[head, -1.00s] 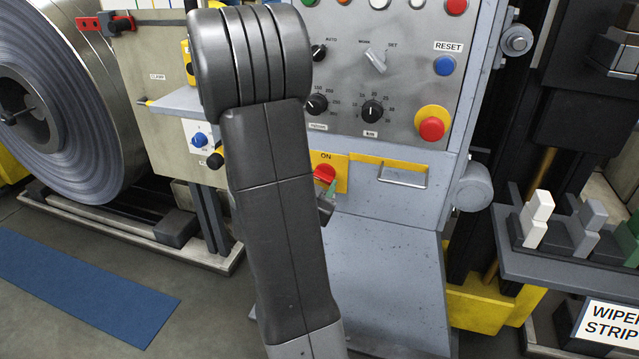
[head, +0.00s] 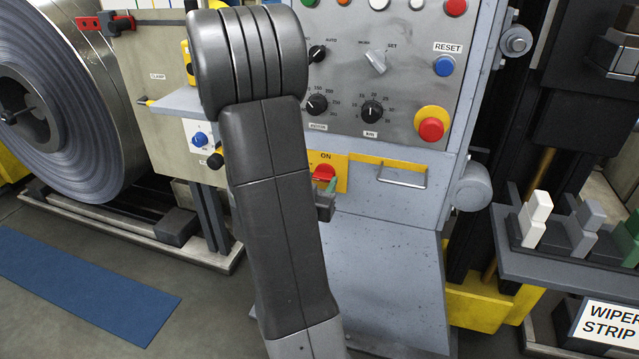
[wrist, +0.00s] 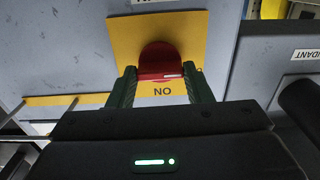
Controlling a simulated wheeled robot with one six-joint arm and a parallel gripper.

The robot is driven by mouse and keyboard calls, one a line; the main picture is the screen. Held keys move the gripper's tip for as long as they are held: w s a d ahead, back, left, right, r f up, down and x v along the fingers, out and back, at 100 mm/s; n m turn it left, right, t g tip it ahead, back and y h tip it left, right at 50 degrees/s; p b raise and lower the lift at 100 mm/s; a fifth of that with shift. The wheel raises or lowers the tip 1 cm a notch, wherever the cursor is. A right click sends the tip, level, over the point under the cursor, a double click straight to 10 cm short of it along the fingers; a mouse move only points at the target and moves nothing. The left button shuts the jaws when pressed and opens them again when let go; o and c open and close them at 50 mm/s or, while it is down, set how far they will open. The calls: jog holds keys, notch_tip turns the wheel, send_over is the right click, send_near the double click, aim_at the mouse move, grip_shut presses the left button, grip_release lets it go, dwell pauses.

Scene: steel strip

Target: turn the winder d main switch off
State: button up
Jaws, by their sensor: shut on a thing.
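The main switch is a red rotary knob (head: 324,172) on a yellow plate (head: 341,174) marked ON, low on the grey machine panel. In the wrist view, the red knob (wrist: 156,58) sits on its yellow plate (wrist: 190,30), and the ON label reads upside down. My gripper (wrist: 163,76) is shut on the knob, with one green finger on each side. A white mark shows near the right end of the knob's handle. In the head view my arm hides most of my gripper; only a bit of green finger shows under the knob.
A yellow-backed metal handle (head: 402,176) is right of the switch. A red emergency button (head: 431,129), blue reset button (head: 444,66) and black dials are above. A blue switch (head: 199,139) is left of my arm. A steel coil (head: 70,110) stands far left.

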jog(key=o, duration=1)
jog(key=shift+s, duration=0.15)
jog(key=v, duration=1.3)
jog(key=shift+s+a+p, duration=0.15)
jog(key=shift+s+p, duration=0.15)
jog(key=shift+w, duration=0.15)
jog(key=x, duration=1.3)
jog(key=shift+w+b, duration=0.3)
